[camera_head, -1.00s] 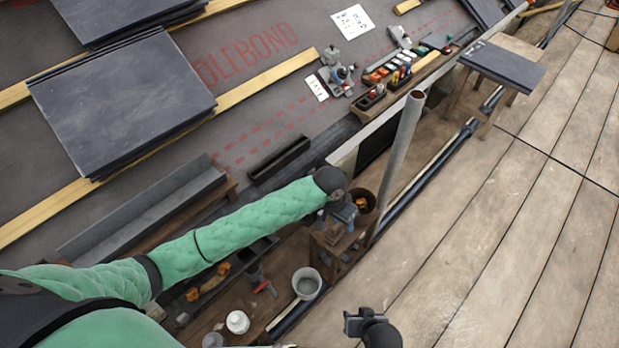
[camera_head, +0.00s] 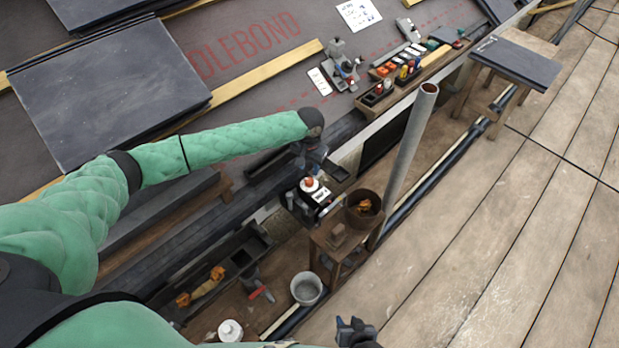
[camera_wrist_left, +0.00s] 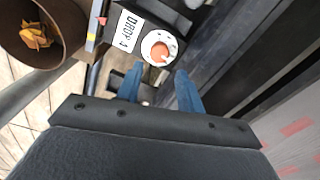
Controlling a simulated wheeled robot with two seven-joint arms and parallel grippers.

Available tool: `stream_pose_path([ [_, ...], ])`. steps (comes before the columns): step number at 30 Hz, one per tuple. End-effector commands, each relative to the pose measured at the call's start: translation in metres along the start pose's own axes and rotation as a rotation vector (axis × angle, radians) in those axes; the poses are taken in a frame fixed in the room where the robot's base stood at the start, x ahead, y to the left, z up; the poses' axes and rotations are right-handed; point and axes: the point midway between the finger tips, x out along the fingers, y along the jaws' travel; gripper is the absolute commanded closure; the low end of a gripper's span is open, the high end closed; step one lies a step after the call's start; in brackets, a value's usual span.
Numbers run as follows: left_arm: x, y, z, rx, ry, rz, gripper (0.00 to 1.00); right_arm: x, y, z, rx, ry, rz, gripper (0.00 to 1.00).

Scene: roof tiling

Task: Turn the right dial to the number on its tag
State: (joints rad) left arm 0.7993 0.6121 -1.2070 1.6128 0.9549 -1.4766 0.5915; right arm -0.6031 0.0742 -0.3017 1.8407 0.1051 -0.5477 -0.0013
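A round white dial with an orange-red pointer (camera_wrist_left: 158,48) sits on a dark box. It also shows in the head view (camera_head: 309,184). Beside it is a white tag (camera_wrist_left: 127,31) that seems to read "DROP 4". My left gripper (camera_wrist_left: 158,76) is open, its two blue fingers apart just short of the dial, with nothing between them. In the head view my left gripper (camera_head: 310,158) is just above the dial box. My right gripper (camera_head: 356,328) is low at the bottom edge; its finger gap is unclear. I cannot make out a second dial.
A brown bucket (camera_head: 361,222) with orange items stands on a small wooden stand (camera_head: 325,243) beside the dial box. A grey pole (camera_head: 410,145) rises to the right. A dark trough (camera_head: 250,248) lies lower left.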

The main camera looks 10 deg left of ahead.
Motion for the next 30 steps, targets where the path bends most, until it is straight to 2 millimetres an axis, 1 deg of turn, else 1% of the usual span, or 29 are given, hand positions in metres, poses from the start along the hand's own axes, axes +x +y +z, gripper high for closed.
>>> stream_pose_path([
  [1,0.008,0.0,0.001,0.0,-0.001,0.0,0.62,0.001,0.0,0.001,0.0,0.0,0.0,0.64],
  [6,0.034,0.0,0.0,0.0,0.0,-0.001,0.62,0.003,0.001,0.002,0.0,0.0,0.0,0.64],
  [12,0.056,0.001,0.0,0.0,0.001,0.0,0.62,0.004,0.001,0.004,0.0,0.0,0.001,0.64],
  [18,0.066,0.001,0.0,0.001,0.001,0.0,0.62,0.004,0.001,0.004,0.001,0.001,0.0,0.64],
  [25,0.066,0.001,0.0,0.001,0.001,0.0,0.62,0.004,0.0,0.004,0.001,0.001,-0.001,0.64],
  [26,0.066,0.001,0.0,0.001,0.001,0.0,0.66,0.004,0.0,0.004,0.001,0.001,-0.001,0.64],
  [30,0.066,0.001,0.001,0.001,0.001,0.0,0.94,0.004,0.0,0.004,0.001,0.001,-0.001,0.64],
])
